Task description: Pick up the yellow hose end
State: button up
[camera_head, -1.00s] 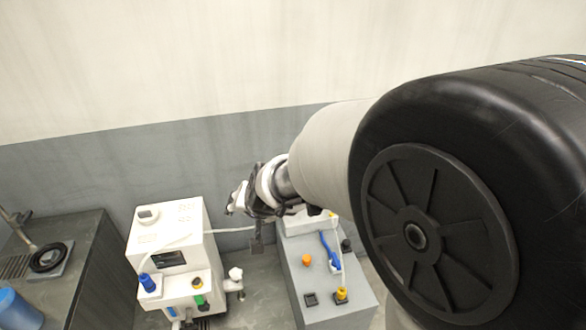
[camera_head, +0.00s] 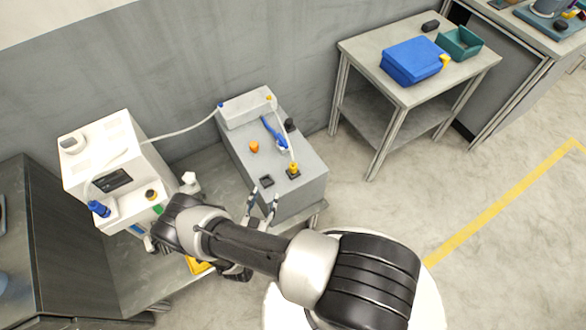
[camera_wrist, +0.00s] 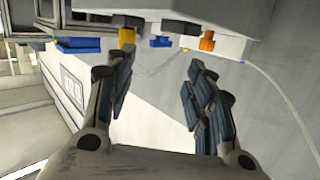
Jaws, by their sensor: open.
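The yellow hose end (camera_head: 293,169) stands on a black square base on the grey unit, with a thin pale hose running up from it in the head view. In the wrist view a yellow piece (camera_wrist: 127,37), which looks like the same hose end, shows just beyond the left fingertip. My gripper (camera_head: 263,203) is open and empty at the unit's near left edge, left of and nearer than the hose end, not touching it. In the wrist view my gripper (camera_wrist: 160,68) has its fingers spread apart.
The grey unit (camera_head: 304,190) also carries an orange knob (camera_head: 254,147), a blue tool (camera_head: 272,130) and black parts. A white machine (camera_head: 92,139) with a blue connector (camera_head: 99,208) stands to its left. A table with a blue box (camera_head: 411,61) stands right; floor between is clear.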

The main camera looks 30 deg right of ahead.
jog(key=s+d+n+t+h, duration=0.1)
jog(key=s+d, duration=0.3)
jog(key=s, duration=0.1)
jog(key=b, duration=0.2)
send_near(292, 169)
jog(key=x, duration=0.5)
jog(key=shift+w+d+f, duration=0.15)
jog(key=shift+d+f, duration=0.15)
jog(key=shift+f, duration=0.05)
jog(key=shift+r+b+x, duration=0.2)
jog(key=shift+b+x, duration=0.75)
jog(key=shift+x, duration=2)
jog(key=shift+c, duration=0.3)
jog(key=c, duration=1.1)
grip_shut()
jog(key=shift+r, duration=0.1)
